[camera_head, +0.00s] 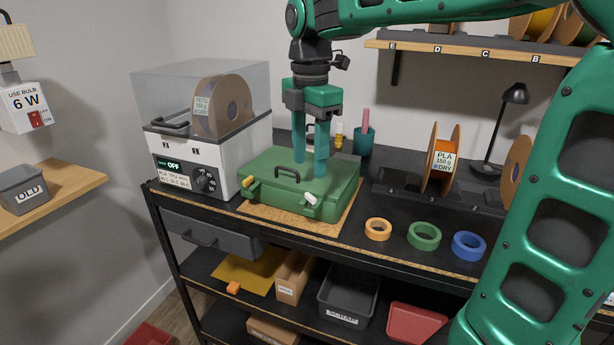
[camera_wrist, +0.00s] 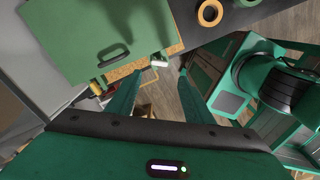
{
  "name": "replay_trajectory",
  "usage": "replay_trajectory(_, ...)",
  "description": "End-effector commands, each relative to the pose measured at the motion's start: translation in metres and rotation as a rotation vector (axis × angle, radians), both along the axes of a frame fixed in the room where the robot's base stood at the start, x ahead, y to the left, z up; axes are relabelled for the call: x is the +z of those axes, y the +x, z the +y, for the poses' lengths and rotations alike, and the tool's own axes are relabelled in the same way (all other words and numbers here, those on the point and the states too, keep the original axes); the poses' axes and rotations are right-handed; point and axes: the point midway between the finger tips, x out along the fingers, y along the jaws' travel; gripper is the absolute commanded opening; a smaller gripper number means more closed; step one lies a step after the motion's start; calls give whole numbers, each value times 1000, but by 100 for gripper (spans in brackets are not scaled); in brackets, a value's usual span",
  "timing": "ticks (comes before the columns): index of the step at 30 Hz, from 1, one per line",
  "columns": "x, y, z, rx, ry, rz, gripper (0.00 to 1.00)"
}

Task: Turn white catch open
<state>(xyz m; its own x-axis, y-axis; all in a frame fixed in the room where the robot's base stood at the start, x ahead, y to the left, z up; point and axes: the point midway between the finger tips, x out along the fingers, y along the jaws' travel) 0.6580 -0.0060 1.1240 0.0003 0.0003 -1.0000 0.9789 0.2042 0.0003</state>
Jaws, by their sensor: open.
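The green case (camera_head: 268,190) lies shut on a cork mat (camera_head: 297,223) on the bench, its handle on the lid. The white catch (camera_head: 310,198) is on the case's front face, toward the right end. A yellow catch (camera_head: 249,182) is at the left end. In the wrist view, the white catch (camera_wrist: 159,62) shows at the case edge between the fingertips (camera_wrist: 160,73). I see no contact; the exact gap cannot be told.
A filament dryer (camera_head: 190,155) stands left of the case. Orange (camera_head: 378,229), green (camera_head: 424,236) and blue (camera_head: 468,246) tape rolls lie to the right. A teal cup (camera_head: 363,142) and a spool (camera_head: 441,158) stand behind. The bench's front edge is close to the case.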

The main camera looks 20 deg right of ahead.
Motion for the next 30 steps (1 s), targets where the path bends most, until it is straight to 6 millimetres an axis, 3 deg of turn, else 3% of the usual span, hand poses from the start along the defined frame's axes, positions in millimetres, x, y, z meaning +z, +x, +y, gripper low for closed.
replay_trajectory(6, 23, 0, 0, 0, 0, 0, 47)
replay_trajectory(16, 27, 0, 0, 0, 0, 1, 47)
replay_trajectory(22, 25, 3, 5, 4, -9, -1, 1)
replay_trajectory(30, 20, 16, 33, 4, -75, -21, 0)
